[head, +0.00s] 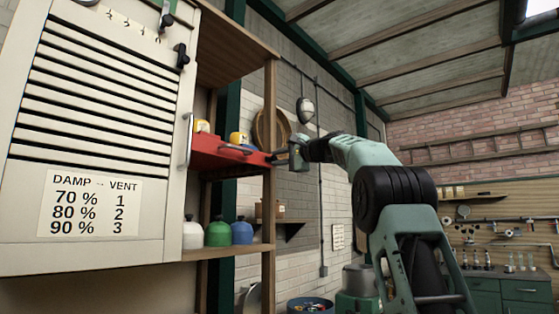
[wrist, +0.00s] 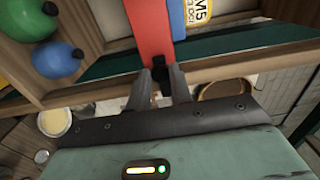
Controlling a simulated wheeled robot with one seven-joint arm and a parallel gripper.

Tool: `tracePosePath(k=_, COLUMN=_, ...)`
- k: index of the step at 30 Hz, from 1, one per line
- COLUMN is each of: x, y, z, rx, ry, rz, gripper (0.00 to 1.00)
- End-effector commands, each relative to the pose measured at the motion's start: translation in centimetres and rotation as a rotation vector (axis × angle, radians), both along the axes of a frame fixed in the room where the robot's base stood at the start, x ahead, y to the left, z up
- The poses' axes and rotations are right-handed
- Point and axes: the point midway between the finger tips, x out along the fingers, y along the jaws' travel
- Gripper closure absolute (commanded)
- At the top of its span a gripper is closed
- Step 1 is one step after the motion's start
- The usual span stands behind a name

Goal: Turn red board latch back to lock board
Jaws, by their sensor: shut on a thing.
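The red board (head: 222,153) lies across the middle level of the wooden shelf, its right end at the right post. It also shows in the wrist view (wrist: 150,32), running up from between the fingers. A small dark latch piece (wrist: 160,71) sits at the board's near end. My gripper (head: 281,157) is at that end, outside the right post. In the wrist view, my gripper (wrist: 160,80) is shut on the dark latch piece. The fingers hide part of the latch, so its exact angle cannot be told.
Yellow-labelled containers (head: 238,138) stand behind the board. White, green and blue jugs (head: 217,232) stand on the lower shelf. A louvred panel (head: 100,130) with a handle and a DAMP/VENT label is at the left. The wooden post (head: 268,205) is close to my gripper.

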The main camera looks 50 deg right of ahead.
Motion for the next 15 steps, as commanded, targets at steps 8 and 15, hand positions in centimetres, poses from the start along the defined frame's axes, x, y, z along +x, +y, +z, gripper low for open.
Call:
tracePosePath(k=8, x=0.02, y=-0.03, z=-0.18, rx=-0.006, ry=0.004, rz=0.001, gripper=1.0)
tracePosePath(k=15, x=0.03, y=-0.03, z=-0.21, rx=-0.005, ry=0.004, rz=0.001, gripper=0.58)
